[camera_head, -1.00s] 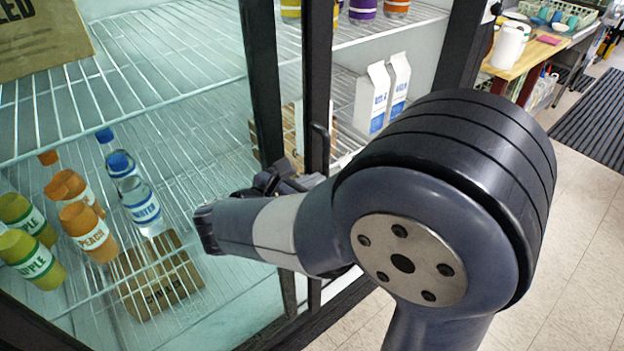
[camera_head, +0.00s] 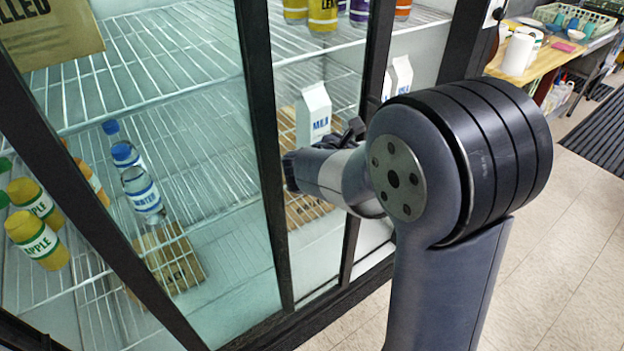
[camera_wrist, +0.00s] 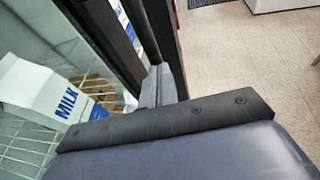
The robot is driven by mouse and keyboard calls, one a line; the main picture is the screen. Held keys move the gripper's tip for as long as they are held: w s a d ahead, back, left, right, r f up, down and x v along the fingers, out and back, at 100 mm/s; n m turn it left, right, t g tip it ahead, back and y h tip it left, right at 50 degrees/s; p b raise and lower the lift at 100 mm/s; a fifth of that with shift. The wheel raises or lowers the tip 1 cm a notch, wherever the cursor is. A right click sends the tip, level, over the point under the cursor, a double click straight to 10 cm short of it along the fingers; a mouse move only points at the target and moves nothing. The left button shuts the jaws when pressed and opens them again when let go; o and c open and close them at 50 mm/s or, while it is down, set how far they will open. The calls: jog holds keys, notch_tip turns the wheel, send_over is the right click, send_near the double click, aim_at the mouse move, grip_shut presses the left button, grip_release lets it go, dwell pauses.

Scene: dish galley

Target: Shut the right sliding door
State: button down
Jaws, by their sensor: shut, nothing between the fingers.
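The right sliding door is a glass panel in a dark frame on the cooler front. Its dark right-hand upright (camera_head: 376,65) stands right of the middle divider, with an open gap between it and the cooler's right post. My gripper (camera_head: 354,131) is shut and empty at this upright, on its left side; my wrist partly hides the contact. In the wrist view my gripper (camera_wrist: 160,87) points up along dark uprights, and a milk carton (camera_wrist: 45,92) shows at left. I cannot tell whether the fingers touch the frame.
Inside the cooler, a milk carton (camera_head: 313,115), a water bottle (camera_head: 141,190) and apple bottles (camera_head: 38,238) stand on wire shelves. The dark cooler post (camera_head: 468,40) is at right. The tiled floor (camera_head: 560,250) is clear; a wooden counter (camera_head: 545,68) stands behind.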

jog(key=w+d, duration=0.8)
jog(key=d, duration=0.6)
jog(key=w+d+p, duration=0.1)
jog(key=w+d, duration=0.8)
jog(key=d, duration=0.4)
jog(key=shift+d, duration=0.4)
jog(key=shift+r, duration=0.25)
